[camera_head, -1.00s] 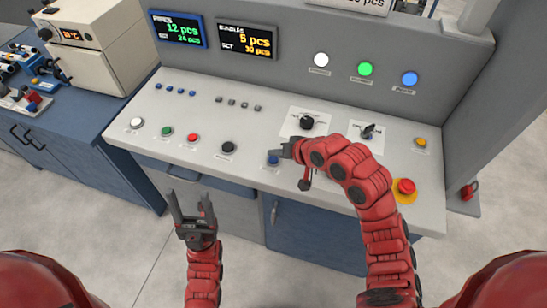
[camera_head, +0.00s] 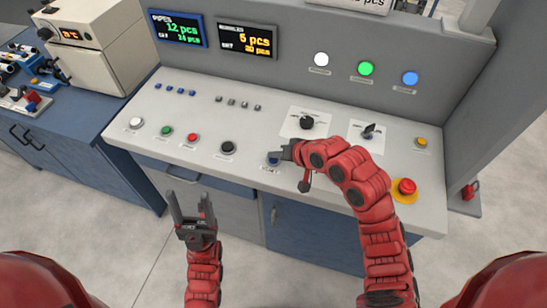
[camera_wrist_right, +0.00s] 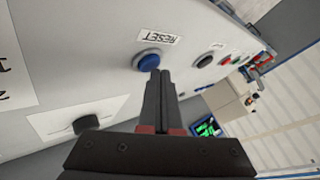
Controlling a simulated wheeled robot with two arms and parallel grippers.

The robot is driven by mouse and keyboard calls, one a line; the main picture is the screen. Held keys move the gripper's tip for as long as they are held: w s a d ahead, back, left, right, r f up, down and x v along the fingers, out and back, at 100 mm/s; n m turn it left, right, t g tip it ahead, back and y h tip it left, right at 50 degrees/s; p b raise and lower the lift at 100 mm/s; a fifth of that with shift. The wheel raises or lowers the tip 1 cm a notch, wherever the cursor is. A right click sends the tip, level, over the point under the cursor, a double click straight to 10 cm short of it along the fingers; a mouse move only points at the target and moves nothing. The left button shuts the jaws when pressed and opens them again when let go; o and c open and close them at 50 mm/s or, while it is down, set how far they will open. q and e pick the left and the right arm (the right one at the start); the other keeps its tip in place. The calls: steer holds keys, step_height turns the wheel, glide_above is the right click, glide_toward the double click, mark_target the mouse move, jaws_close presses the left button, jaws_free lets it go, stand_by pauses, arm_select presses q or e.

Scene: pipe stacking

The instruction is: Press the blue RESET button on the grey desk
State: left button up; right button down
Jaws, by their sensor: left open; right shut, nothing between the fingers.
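The blue RESET button (camera_wrist_right: 147,61) sits on the grey desk (camera_head: 200,138), with a white RESET label (camera_wrist_right: 157,40) beside it in the right wrist view. In the head view the blue button (camera_head: 273,159) is partly hidden by my right gripper (camera_head: 283,153). My right gripper is shut and empty, and its fingertips (camera_wrist_right: 158,73) are at the button's edge in the wrist view. I cannot tell whether they touch it or whether it is pushed in. My left gripper (camera_head: 188,207) is open and empty in front of the desk, away from the button.
A black button (camera_head: 228,147) and red, green and white buttons lie left of the blue one. Two rotary switches (camera_head: 307,122) stand behind my right arm. A red emergency button (camera_head: 407,187) is at the right. Two displays (camera_head: 247,39) are on the back panel.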

mark_target(276, 161)
steer(key=shift+f, duration=0.35)
steer(key=shift+r, duration=0.1)
stand_by(0.4)
steer(key=shift+r+p, duration=0.4)
steer(key=shift+r, duration=0.35)
steer(key=shift+r+p, duration=1.65)
steer(key=shift+r, duration=0.9)
